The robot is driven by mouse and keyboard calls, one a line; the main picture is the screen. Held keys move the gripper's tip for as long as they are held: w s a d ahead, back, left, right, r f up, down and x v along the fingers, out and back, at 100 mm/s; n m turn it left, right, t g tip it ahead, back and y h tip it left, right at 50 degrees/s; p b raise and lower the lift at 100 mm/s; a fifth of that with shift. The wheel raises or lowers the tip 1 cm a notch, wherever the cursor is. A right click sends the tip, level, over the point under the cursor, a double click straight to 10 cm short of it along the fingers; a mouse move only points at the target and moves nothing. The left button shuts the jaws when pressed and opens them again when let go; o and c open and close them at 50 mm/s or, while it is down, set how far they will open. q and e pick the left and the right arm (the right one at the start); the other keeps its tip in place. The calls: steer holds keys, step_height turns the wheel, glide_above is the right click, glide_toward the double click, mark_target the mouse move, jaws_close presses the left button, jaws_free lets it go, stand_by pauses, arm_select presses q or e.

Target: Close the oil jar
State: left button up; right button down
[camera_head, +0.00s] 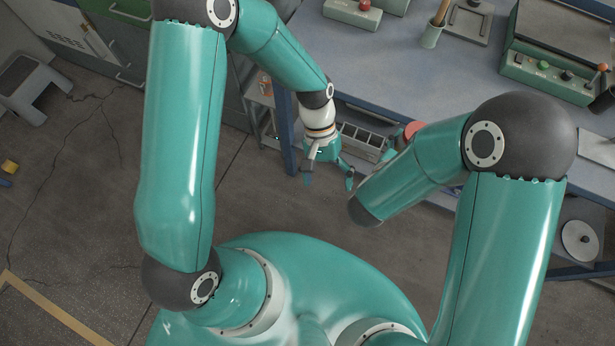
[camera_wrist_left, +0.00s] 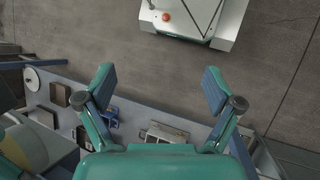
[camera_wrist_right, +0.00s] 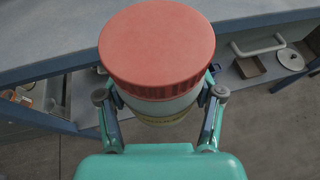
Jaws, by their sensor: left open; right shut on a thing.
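The oil jar (camera_wrist_right: 165,108) is pale, with a wide red lid (camera_wrist_right: 157,45) sitting on its top. I cannot tell whether the lid is tightened. My right gripper (camera_wrist_right: 160,100) is shut around the jar's body below the lid, one finger on each side. In the head view, the red lid (camera_head: 413,129) shows in part beside the bench's front edge; my right forearm hides most of the jar and the right gripper. My left gripper (camera_head: 328,172) is open and empty, to the left of the jar, with its fingers pointing down. It also shows open in the left wrist view (camera_wrist_left: 158,80).
The blue-grey bench (camera_head: 400,75) has much clear top. A cup with wooden handles (camera_head: 432,35) and a green control box (camera_head: 550,75) stand farther back. A divided tray (camera_head: 362,142) sits below the bench top. A round disc (camera_head: 580,240) lies on the lower shelf.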

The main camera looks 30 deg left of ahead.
arm_select(q)
steer(key=s+a+f+t, duration=0.2)
steer(key=s+f+t, duration=0.2)
steer(key=f, duration=0.7)
steer(key=shift+s+a+t, duration=0.4)
steer(key=shift+t, duration=0.2)
steer(key=shift+r, duration=0.1)
arm_select(e)
steer(key=s+d+r+m+g+h, duration=0.2)
steer(key=d+m+g+h, duration=0.2)
steer(key=d+m+h, duration=0.4)
steer(key=d, duration=0.7)
steer(key=shift+d+g, duration=0.2)
steer(key=shift+g, duration=0.2)
